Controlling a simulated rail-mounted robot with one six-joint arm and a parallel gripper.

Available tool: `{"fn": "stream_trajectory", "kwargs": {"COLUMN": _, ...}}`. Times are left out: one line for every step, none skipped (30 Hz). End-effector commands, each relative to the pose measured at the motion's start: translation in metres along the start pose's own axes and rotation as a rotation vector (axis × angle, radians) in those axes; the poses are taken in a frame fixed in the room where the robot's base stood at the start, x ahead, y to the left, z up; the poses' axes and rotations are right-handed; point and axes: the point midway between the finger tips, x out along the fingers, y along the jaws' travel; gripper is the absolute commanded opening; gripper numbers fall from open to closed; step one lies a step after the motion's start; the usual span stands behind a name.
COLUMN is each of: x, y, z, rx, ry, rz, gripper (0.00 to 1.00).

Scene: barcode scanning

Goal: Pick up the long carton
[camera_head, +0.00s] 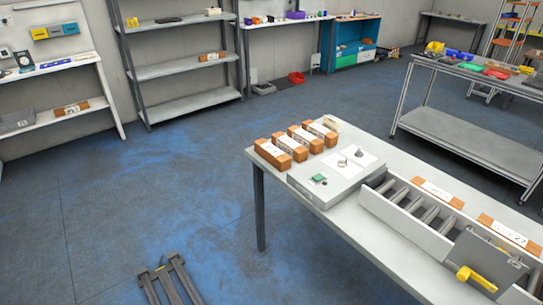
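Several long brown cartons with white labels lie side by side at the table's far left end; the nearest is the front carton (272,154). Two more labelled cartons, a middle carton (438,192) and a right carton (508,232), lie along the far side of the slotted rack. I cannot tell which one is the long carton. All of them rest on the table or its fixtures, and nothing holds them.
The white table (385,270) bears a grey box (325,187), a slotted white rack (405,217) and a grey plate with a yellow handle (475,278). Shelving (185,69) stands at the back wall and another workbench (465,142) at the right. The left floor is mostly clear.

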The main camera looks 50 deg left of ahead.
Motion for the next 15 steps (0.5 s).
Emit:
{"fn": "stream_trajectory", "kwargs": {"x": 0.0000, "y": 0.0000, "z": 0.0000, "rx": 0.000, "ry": 0.000, "rz": 0.000, "gripper": 0.00}}
{"fn": "stream_trajectory", "kwargs": {"x": 0.0000, "y": 0.0000, "z": 0.0000, "rx": 0.000, "ry": 0.000, "rz": 0.000, "gripper": 0.00}}
{"fn": "stream_trajectory", "kwargs": {"x": 0.0000, "y": 0.0000, "z": 0.0000, "rx": 0.000, "ry": 0.000, "rz": 0.000, "gripper": 0.00}}
{"fn": "stream_trajectory", "kwargs": {"x": 0.0000, "y": 0.0000, "z": 0.0000, "rx": 0.000, "ry": 0.000, "rz": 0.000, "gripper": 0.00}}
{"fn": "stream_trajectory", "kwargs": {"x": 0.0000, "y": 0.0000, "z": 0.0000, "rx": 0.000, "ry": 0.000, "rz": 0.000, "gripper": 0.00}}
{"fn": "stream_trajectory", "kwargs": {"x": 0.0000, "y": 0.0000, "z": 0.0000, "rx": 0.000, "ry": 0.000, "rz": 0.000, "gripper": 0.00}}
{"fn": "stream_trajectory", "kwargs": {"x": 0.0000, "y": 0.0000, "z": 0.0000, "rx": 0.000, "ry": 0.000, "rz": 0.000, "gripper": 0.00}}
{"fn": "stream_trajectory", "kwargs": {"x": 0.0000, "y": 0.0000, "z": 0.0000, "rx": 0.000, "ry": 0.000, "rz": 0.000, "gripper": 0.00}}
{"fn": "stream_trajectory", "kwargs": {"x": 0.0000, "y": 0.0000, "z": 0.0000, "rx": 0.000, "ry": 0.000, "rz": 0.000, "gripper": 0.00}}
{"fn": "stream_trajectory", "kwargs": {"x": 0.0000, "y": 0.0000, "z": 0.0000, "rx": 0.000, "ry": 0.000, "rz": 0.000, "gripper": 0.00}}
{"fn": "stream_trajectory", "kwargs": {"x": 0.0000, "y": 0.0000, "z": 0.0000, "rx": 0.000, "ry": 0.000, "rz": 0.000, "gripper": 0.00}}
{"fn": "stream_trajectory", "kwargs": {"x": 0.0000, "y": 0.0000, "z": 0.0000, "rx": 0.000, "ry": 0.000, "rz": 0.000, "gripper": 0.00}}
{"fn": "stream_trajectory", "kwargs": {"x": 0.0000, "y": 0.0000, "z": 0.0000, "rx": 0.000, "ry": 0.000, "rz": 0.000, "gripper": 0.00}}
{"fn": "stream_trajectory", "kwargs": {"x": 0.0000, "y": 0.0000, "z": 0.0000, "rx": 0.000, "ry": 0.000, "rz": 0.000, "gripper": 0.00}}
{"fn": "stream_trajectory", "kwargs": {"x": 0.0000, "y": 0.0000, "z": 0.0000, "rx": 0.000, "ry": 0.000, "rz": 0.000, "gripper": 0.03}}
